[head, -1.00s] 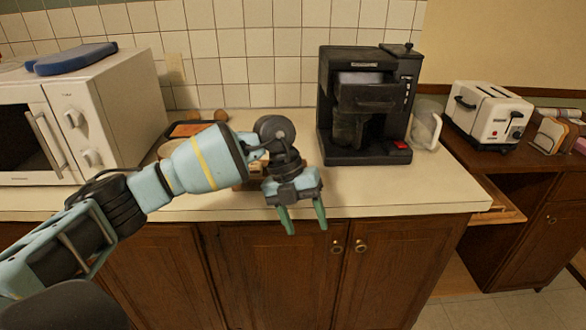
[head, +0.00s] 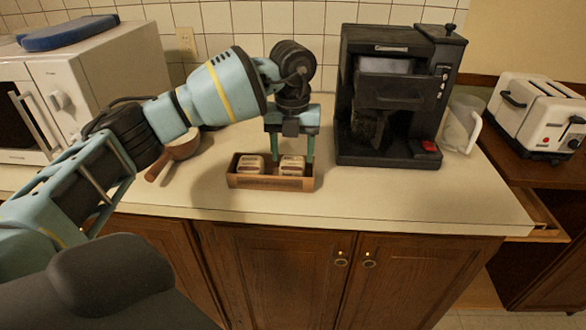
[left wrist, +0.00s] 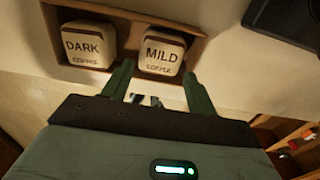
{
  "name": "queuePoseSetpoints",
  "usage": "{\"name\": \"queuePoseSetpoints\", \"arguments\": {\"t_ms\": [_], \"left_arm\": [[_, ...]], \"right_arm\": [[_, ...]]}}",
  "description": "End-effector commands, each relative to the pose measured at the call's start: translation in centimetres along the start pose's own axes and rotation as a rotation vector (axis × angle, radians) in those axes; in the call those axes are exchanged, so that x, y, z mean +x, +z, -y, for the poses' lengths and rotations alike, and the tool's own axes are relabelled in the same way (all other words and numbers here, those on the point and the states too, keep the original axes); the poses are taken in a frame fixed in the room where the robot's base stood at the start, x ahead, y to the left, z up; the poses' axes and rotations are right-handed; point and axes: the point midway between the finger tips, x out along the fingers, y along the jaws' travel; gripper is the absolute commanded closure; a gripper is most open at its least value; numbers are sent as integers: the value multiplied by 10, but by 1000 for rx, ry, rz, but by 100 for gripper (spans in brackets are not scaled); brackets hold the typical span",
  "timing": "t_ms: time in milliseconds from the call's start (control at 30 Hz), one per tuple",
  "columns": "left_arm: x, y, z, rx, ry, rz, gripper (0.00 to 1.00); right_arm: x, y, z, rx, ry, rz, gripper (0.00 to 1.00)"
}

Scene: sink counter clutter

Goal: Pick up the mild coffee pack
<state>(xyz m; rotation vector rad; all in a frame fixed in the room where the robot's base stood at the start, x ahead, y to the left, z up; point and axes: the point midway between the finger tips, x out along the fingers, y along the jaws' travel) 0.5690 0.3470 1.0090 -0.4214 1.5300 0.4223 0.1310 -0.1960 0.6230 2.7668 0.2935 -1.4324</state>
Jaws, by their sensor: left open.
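The mild coffee pack (left wrist: 162,52) is a pale block with a dark top band, marked "MILD COFFEE" in the left wrist view. It sits in the right part of a wooden tray (left wrist: 125,14), and in the head view the pack (head: 292,165) is in the tray (head: 270,184) on the counter. The dark coffee pack (left wrist: 90,45) stands to its left, also in the head view (head: 250,164). My left gripper (head: 291,158) is open above the tray, its fingers pointing down. In the left wrist view its fingertips (left wrist: 158,78) are near the mild pack's lower edge. My right gripper is out of view.
A black coffee machine (head: 395,100) stands close to the right of the tray, with a glass jug (head: 460,125) beyond it. A brown pan (head: 181,150) is left of the tray, near the white microwave (head: 85,80). The counter front (head: 380,200) is clear.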

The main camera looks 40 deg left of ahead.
Motion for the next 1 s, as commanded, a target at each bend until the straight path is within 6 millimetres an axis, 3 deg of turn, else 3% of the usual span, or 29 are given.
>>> {"name": "queuePoseSetpoints", "arguments": {"t_ms": [167,500,800,1000], "left_arm": [[6,0,0,0,1,-1,42],[48,3,-2,1,1,0,42],[52,3,-2,1,-1,1,42],[52,3,-2,1,-1,1,67]], "right_arm": [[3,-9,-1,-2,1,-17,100],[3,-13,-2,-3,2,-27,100],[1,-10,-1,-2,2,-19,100],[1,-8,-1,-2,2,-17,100]]}}
